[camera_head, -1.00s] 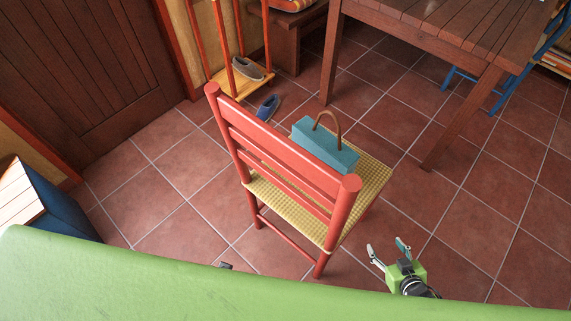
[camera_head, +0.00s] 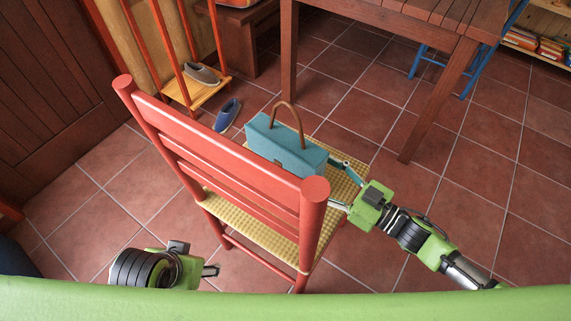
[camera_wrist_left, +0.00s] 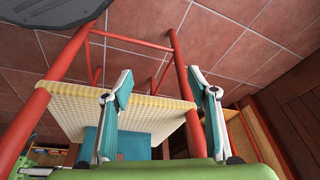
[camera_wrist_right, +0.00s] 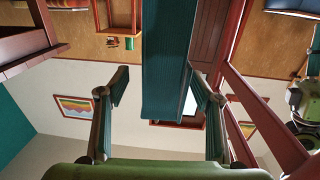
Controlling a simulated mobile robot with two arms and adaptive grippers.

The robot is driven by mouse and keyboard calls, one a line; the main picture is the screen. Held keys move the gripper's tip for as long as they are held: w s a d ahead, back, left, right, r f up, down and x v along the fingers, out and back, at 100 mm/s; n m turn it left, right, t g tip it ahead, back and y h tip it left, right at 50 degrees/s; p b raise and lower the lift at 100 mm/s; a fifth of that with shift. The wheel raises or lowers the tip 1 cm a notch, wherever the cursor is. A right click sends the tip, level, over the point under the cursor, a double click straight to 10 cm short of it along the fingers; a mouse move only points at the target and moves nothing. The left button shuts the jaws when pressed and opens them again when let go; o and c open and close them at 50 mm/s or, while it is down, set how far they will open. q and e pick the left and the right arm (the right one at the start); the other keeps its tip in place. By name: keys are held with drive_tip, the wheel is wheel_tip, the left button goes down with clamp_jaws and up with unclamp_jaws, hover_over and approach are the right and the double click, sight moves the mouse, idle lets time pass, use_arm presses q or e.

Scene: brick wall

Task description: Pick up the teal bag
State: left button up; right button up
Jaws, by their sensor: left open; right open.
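The teal bag (camera_head: 285,147), with a brown arched handle, stands upright on the woven seat of a red chair (camera_head: 225,150). My right gripper (camera_head: 338,184) is open at the right end of the bag, low over the seat. In the right wrist view the bag (camera_wrist_right: 168,60) appears between the spread fingers (camera_wrist_right: 160,90); I cannot tell whether they touch it. My left gripper (camera_head: 211,272) is open and empty on the near side of the chair, behind its backrest. The left wrist view shows part of the bag (camera_wrist_left: 132,146) beyond the open fingers (camera_wrist_left: 160,90).
The chair's backrest stands between my left gripper and the bag. A wooden table (camera_head: 400,22) is at the back right, with a blue chair (camera_head: 480,65) beside it. A shoe rack (camera_head: 197,88) and a blue shoe (camera_head: 227,114) are beyond the chair.

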sight(291, 156)
use_arm(q)
drive_tip(key=w, duration=0.1)
drive_tip(key=w+t+b, duration=0.1)
drive_tip(key=w+d, duration=0.1)
drive_tip(key=shift+f, duration=0.3)
use_arm(e)
drive_tip(key=x, duration=0.8)
drive_tip(key=shift+a+f, duration=0.15)
drive_tip(key=shift+a, duration=0.15)
drive_tip(key=shift+c, duration=0.4)
clamp_jaws()
use_arm(q)
drive_tip(key=shift+a, duration=0.1)
use_arm(e)
drive_tip(key=shift+w+r, duration=0.1)
drive_tip(key=shift+r, duration=0.15)
